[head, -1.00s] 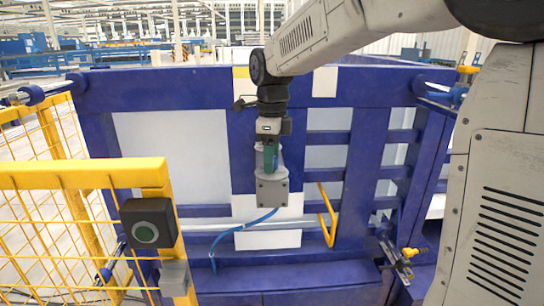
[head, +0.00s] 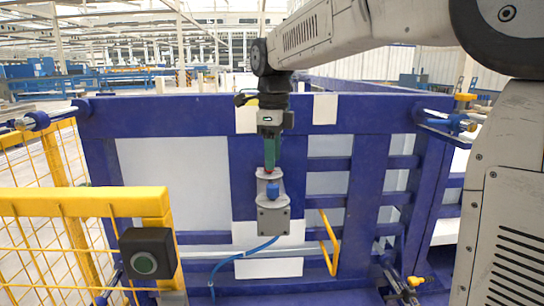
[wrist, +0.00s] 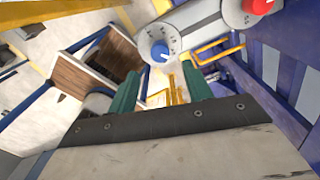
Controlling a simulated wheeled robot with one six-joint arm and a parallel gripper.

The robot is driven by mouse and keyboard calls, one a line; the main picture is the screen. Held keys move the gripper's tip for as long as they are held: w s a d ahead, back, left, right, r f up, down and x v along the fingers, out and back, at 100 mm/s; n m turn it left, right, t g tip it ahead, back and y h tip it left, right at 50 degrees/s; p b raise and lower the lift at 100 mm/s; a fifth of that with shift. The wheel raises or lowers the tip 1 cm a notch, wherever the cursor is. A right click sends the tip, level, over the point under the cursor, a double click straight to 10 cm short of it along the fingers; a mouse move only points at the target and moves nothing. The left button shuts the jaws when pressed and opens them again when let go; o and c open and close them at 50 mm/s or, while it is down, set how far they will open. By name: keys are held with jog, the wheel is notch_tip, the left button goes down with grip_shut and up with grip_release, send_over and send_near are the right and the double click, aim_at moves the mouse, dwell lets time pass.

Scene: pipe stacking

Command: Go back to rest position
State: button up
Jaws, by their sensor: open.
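My gripper (head: 269,166) has green fingers and hangs down from the arm in front of the blue frame. In the wrist view its two green fingers (wrist: 160,88) are spread apart with nothing held between them. Just below the fingertips in the head view is a grey control fixture (head: 273,220) with a blue knob (head: 273,190). The wrist view shows the blue knob (wrist: 160,52) just beyond the fingertips and a red button (wrist: 262,6) at the top right, both on the rounded grey fixture (wrist: 205,25). Contact with the fixture cannot be told.
A tall blue frame (head: 182,110) with pale panels stands behind the gripper. A yellow fence (head: 80,203) with a black button box (head: 147,253) is at the left front. A yellow handle (head: 328,240) and a blue hose (head: 240,254) are close to the fixture.

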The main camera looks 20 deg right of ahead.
jog(key=shift+n, duration=0.8)
jog(key=f+n, duration=0.1)
jog(key=s+n, duration=0.1)
jog(key=n, duration=0.1)
jog(key=f+n, duration=0.1)
jog(key=shift+s+f+n, duration=0.25)
jog(key=shift+f+n, duration=0.05)
jog(key=shift+n, duration=0.1)
jog(key=s+d+f+n, duration=0.1)
jog(key=s+f+n, duration=0.1)
jog(key=s+n, duration=0.4)
jog(key=s+d+f+n+t, duration=0.1)
jog(key=s+f+n, duration=0.2)
jog(key=s, duration=1)
jog(key=s+d+f+n, duration=0.1)
jog(key=s+f+n, duration=0.2)
jog(key=s+n, duration=0.6)
jog(key=shift+s+f, duration=0.25)
jog(key=shift+d, duration=0.1)
